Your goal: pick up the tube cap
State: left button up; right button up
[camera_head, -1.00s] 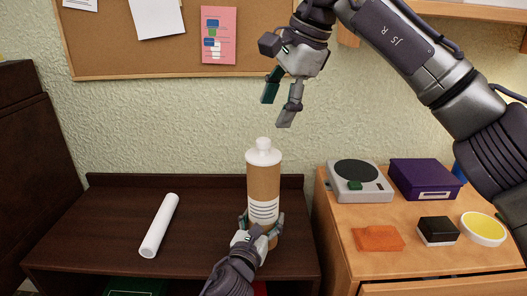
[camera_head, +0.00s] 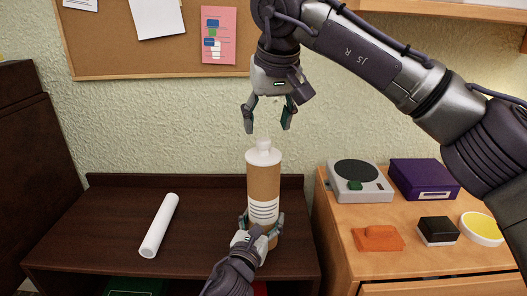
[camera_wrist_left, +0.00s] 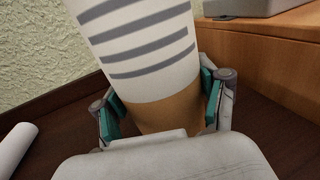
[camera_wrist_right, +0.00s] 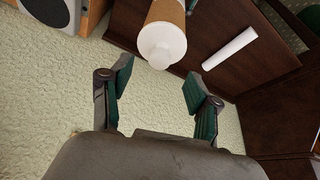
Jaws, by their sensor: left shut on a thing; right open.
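A brown cardboard tube (camera_head: 262,180) with a white striped label stands upright on the dark desk. Its white tube cap (camera_head: 263,152) with a small knob sits on top. My left gripper (camera_head: 262,226) is shut around the lower part of the tube; the left wrist view shows its fingers on both sides of the tube (camera_wrist_left: 165,112). My right gripper (camera_head: 268,124) is open and empty, pointing down a little above the cap. In the right wrist view the cap (camera_wrist_right: 161,43) lies beyond the open fingertips (camera_wrist_right: 158,76).
A white roll (camera_head: 159,226) lies on the dark desk (camera_head: 100,235) left of the tube. The lighter cabinet (camera_head: 400,266) at right holds a grey scale (camera_head: 372,190), a purple box (camera_head: 425,179), an orange item (camera_head: 378,239), a black-and-white block (camera_head: 437,231) and a yellow-topped round item (camera_head: 483,229).

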aim_at(264, 140)
jog(key=shift+w+x, duration=0.1)
jog(key=shift+x, duration=1.65)
jog(key=shift+w+x, duration=0.15)
jog(key=shift+x, duration=1.6)
jog(key=shift+r, duration=0.1)
jog(key=c, duration=1)
